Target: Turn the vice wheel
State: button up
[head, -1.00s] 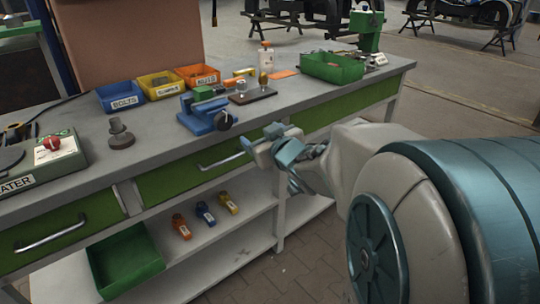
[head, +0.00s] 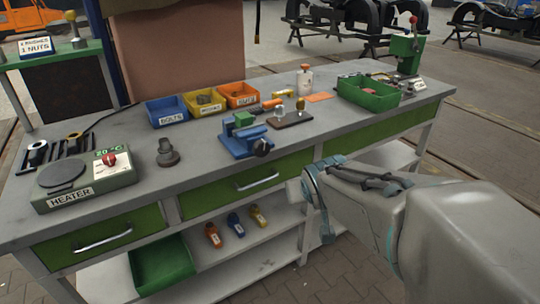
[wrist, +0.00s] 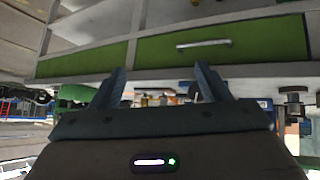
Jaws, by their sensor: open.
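The blue vice (head: 243,137) stands on the workbench near its front edge, with a green block at its jaws. Its dark round wheel (head: 262,147) faces the front of the bench. My gripper shows in the wrist view (wrist: 158,85) with its two fingers spread and nothing between them. In the head view my arm is at the lower right, in front of the bench drawers and to the right of the vice. The fingertips are mostly hidden there by my own wrist. My gripper is apart from the vice wheel.
Blue, yellow and orange bins (head: 166,112) stand behind the vice. A dark plate (head: 291,121) with small parts lies right of it. A heater (head: 85,184) is at left, a green tray (head: 369,94) at right. Green drawers with handles (head: 257,181) front the bench; a shelf lies below.

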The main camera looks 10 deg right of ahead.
jog(key=s+a+r+g+y+p, duration=0.1)
jog(key=s+a+g+p, duration=0.2)
jog(key=s, duration=0.4)
jog(key=shift+a+g, duration=0.15)
jog(key=shift+g, duration=0.15)
